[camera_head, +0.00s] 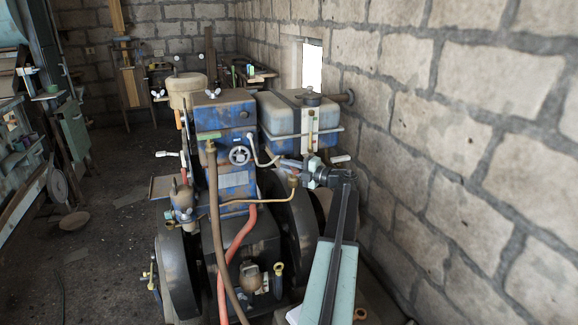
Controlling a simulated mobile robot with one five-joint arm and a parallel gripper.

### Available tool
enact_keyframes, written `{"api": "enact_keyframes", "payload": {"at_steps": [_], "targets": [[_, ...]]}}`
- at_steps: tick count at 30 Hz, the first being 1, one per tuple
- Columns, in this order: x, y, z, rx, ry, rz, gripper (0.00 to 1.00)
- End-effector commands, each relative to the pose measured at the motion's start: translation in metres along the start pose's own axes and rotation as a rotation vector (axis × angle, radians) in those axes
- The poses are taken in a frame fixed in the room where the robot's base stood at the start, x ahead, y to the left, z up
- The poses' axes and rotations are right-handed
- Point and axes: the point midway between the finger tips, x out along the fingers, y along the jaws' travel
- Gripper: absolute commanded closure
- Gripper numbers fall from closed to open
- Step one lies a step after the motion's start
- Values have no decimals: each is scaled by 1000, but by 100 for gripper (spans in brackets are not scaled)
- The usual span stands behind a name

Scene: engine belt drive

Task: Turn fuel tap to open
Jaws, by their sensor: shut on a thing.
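The blue engine (226,150) stands in the middle of the view. A grey-white fuel tank (283,118) with a dark cap sits at its upper right. My arm reaches up from the lower right. My gripper (308,168) is just below the tank's front right edge, shut on a small part there that I take to be the fuel tap. The gripper largely hides that part, so its handle angle cannot be told. A pale lever-like piece (340,159) shows just right of the gripper.
A stone wall (460,140) runs close along the right. A brass pipe (240,203), a red hose (238,250) and a brown hose (216,235) run in front of the engine. Dark flywheels (180,270) flank it. Open floor (110,240) lies left of the engine, before a cluttered bench.

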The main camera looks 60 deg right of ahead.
Motion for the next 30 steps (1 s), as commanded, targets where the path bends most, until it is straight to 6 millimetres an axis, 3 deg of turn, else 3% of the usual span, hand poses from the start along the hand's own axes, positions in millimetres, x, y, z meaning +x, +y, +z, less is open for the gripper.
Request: {"api": "enact_keyframes", "payload": {"at_steps": [9, 24, 25, 26, 27, 30], "targets": [[0, -2, -5, -2, 104, -4, 100], [0, -2, -7, -2, 120, -5, 100], [1, -2, -7, -2, 121, -5, 77], [1, -2, -7, -2, 120, -5, 69], [1, -2, -7, -2, 120, -4, 64], [0, -1, -6, -1, 118, -3, 64]]}}
